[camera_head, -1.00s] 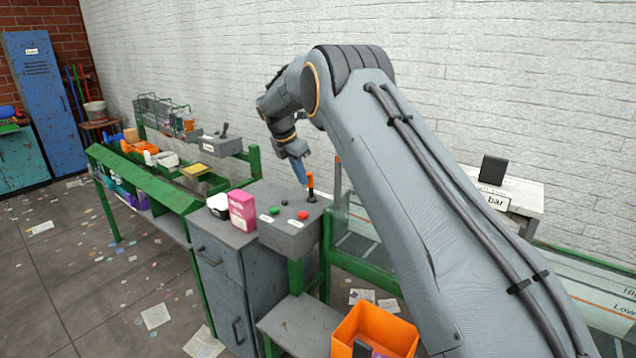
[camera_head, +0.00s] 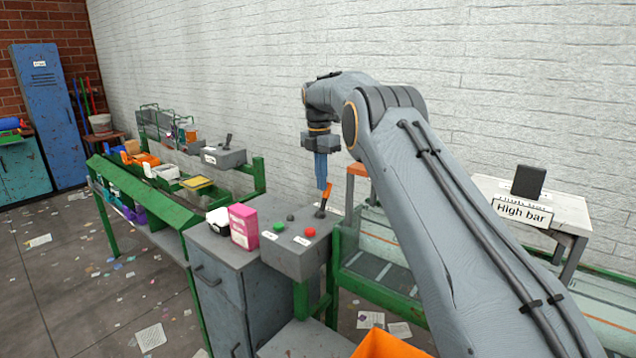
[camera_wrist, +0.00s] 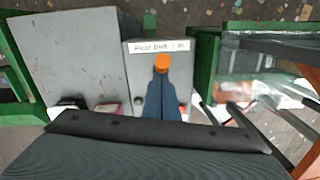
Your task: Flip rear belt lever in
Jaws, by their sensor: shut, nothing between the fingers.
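The lever (camera_head: 327,191) has an orange grip on a dark stem and stands on a grey control box (camera_head: 296,258). Its top leans to the right in the head view. In the wrist view the round orange end of the lever (camera_wrist: 162,63) shows just beyond my fingertips, below a white label (camera_wrist: 159,46) that seems to read "Rear belt : In". My gripper (camera_head: 322,183) points straight down with its blue fingers shut and empty, at the top of the lever. I cannot tell whether they touch it.
The box also carries a green button (camera_head: 278,227) and a red button (camera_head: 310,232). A pink box (camera_head: 243,226) stands left of it on a grey cabinet. Another box with a dark lever (camera_head: 224,157) is farther back. An orange bin (camera_head: 388,348) is below.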

